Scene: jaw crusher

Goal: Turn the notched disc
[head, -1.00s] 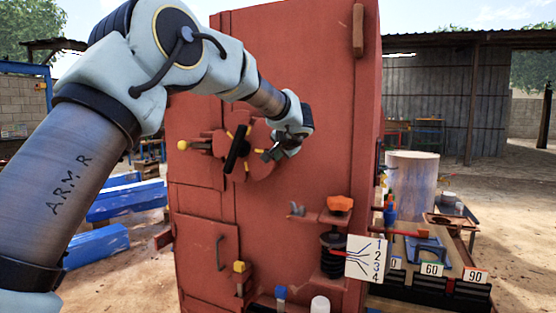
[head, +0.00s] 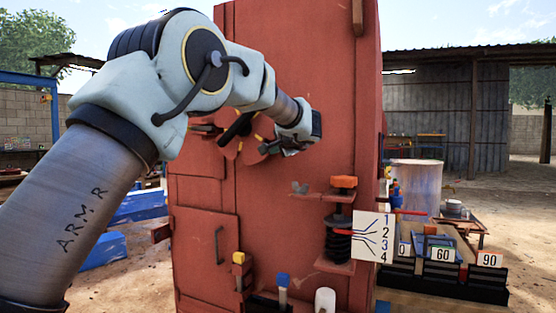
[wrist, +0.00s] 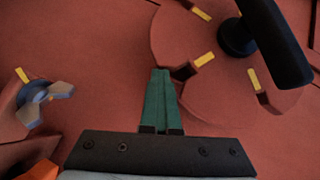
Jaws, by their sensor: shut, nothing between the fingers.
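The notched disc (head: 232,142) is a red disc with yellow marks and a thick black handle, on the red machine's front. My arm hides much of it in the head view. In the wrist view the disc (wrist: 215,85) is at the upper right, with its black handle (wrist: 272,42) standing out from it. My gripper (head: 268,149) is at the disc's right side. In the wrist view my gripper's green fingers (wrist: 160,72) are together and empty, with their tips by the disc's lower left edge. I cannot tell whether they touch it.
A grey wing-shaped knob (wrist: 45,93) is at the left in the wrist view. Below the disc in the head view are an orange-topped post with a black coil (head: 338,238), a numbered white card (head: 373,237) and a blue-capped knob (head: 283,281). A door handle (head: 219,246) sticks out lower left.

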